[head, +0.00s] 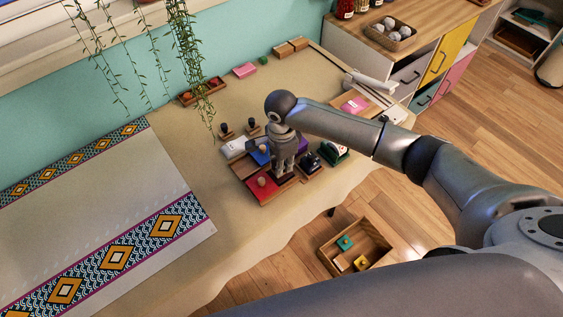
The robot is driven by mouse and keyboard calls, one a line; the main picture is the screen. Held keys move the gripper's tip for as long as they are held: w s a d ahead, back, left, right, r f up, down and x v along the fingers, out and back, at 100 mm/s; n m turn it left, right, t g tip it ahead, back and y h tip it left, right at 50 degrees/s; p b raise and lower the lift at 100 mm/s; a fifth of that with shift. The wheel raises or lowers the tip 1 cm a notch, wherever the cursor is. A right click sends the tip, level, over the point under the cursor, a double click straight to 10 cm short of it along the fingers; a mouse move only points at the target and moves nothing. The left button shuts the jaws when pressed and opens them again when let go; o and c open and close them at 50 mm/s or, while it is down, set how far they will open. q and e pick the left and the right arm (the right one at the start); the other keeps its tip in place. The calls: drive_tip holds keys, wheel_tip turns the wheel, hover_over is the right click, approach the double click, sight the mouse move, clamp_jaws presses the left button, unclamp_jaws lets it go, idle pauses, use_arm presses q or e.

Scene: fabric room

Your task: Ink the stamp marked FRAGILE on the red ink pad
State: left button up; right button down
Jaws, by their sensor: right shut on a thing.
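The red ink pad (268,193) lies at the near left of a group of coloured pads on the cloth-covered table. A small reddish knob (262,181) shows above it. My right gripper (284,172) points down just to the right of the red pad and is shut on a stamp, which is mostly hidden by the fingers. The word FRAGILE cannot be read on any stamp from here. Whether the held stamp touches anything below cannot be told. My left gripper is not in view.
A blue pad (261,156) lies behind the red one. Dark-knobbed stamps (225,131) stand at the back left, and a dark stamp (310,163) and a green item (334,154) at the right. A wooden box (329,262) is below the table's front edge. A patterned fabric (80,220) covers the left.

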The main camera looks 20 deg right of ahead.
drive_tip(key=shift+f, duration=0.55)
drive_tip(key=shift+p, duration=0.35)
idle(1.0)
drive_tip(key=shift+s+f, duration=0.15)
drive_tip(key=shift+f, duration=0.05)
idle(0.8)
wheel_tip(320, 180, up, 7)
drive_tip(key=p, duration=0.9)
drive_tip(key=shift+r+p, duration=0.2)
drive_tip(key=shift+p, duration=0.2)
idle(0.3)
